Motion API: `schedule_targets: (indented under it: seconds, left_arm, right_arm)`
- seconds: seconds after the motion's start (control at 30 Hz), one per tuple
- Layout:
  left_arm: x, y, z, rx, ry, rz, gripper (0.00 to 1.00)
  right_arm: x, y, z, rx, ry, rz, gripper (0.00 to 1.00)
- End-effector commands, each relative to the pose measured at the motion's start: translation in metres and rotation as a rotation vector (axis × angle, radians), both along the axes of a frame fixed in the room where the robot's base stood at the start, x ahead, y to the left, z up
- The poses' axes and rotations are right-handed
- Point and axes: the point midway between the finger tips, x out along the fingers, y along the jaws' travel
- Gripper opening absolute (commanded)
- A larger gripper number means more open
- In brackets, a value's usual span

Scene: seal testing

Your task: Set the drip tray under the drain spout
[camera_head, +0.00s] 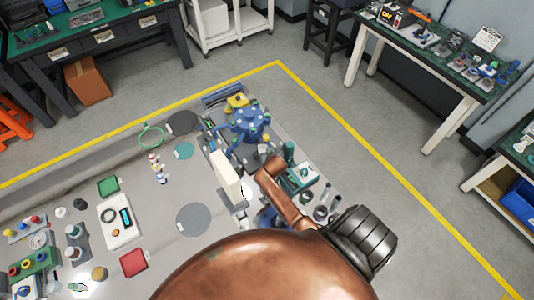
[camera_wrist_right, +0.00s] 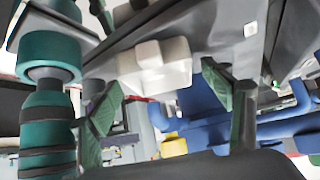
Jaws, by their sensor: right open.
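My right gripper (camera_wrist_right: 160,100) is open in the right wrist view, its green fingertips apart. A pale stepped block (camera_wrist_right: 155,68) shows between and beyond the fingers. I see no contact with it. In the head view a blue round fixture (camera_head: 250,123) with several ports stands on the bench, right of centre. I cannot tell which port is the drain spout. A shallow red tray (camera_head: 133,262) and a shallow green tray (camera_head: 108,186) lie on the left part of the bench. I cannot tell which is the drip tray. My left gripper is not in view.
A white upright panel (camera_head: 226,176) stands below the fixture. Flat grey discs (camera_head: 193,219) and a teal disc (camera_head: 183,150) lie on the bench. A white device (camera_head: 120,221) sits between the trays. A large copper arm covers the lower middle. In the wrist view, a teal cylinder (camera_wrist_right: 49,110) stands left.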

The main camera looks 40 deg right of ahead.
Motion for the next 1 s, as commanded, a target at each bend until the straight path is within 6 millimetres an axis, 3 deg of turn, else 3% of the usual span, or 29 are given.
schedule_targets:
  seconds: [0.37, 0.8, 1.0]
  left_arm:
    - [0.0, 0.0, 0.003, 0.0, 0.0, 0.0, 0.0]
    - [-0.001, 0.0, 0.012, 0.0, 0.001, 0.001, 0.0]
    - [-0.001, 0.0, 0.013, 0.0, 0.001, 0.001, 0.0]
  right_arm:
    - [-0.008, 0.004, 0.011, 0.001, 0.0, -0.001, 0.73]
    - [-0.06, 0.033, 0.072, 0.0, -0.002, -0.001, 0.73]
    - [-0.073, 0.04, 0.085, 0.001, 0.0, -0.001, 0.73]
